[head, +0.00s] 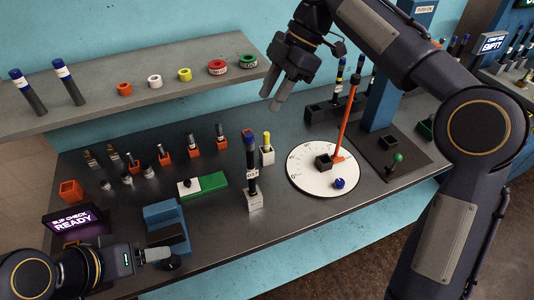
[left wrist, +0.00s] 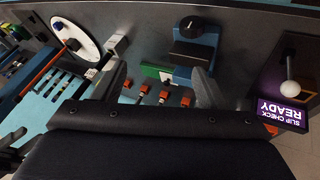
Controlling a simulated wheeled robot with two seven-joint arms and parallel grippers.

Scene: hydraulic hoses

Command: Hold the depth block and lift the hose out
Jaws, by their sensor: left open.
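The pale depth block (head: 254,202) stands near the front edge of the bench. In the left wrist view the block (left wrist: 117,41) lies beyond the left finger. My left gripper (head: 158,254) is at the front left, open and empty, well to the left of the block; its two parted fingers show in the left wrist view (left wrist: 158,85). My right gripper (head: 272,98) hangs above the back of the bench, its fingers slightly parted and empty, up and right of the hose.
A blue fixture (head: 163,216) and a round black knob (head: 170,263) stand beside my left gripper. The slip check screen (head: 74,221) reads READY. Right of the block is a white dial (head: 312,181) with an orange lever (head: 346,125). A green-and-white block (head: 210,184) lies between fixture and hose.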

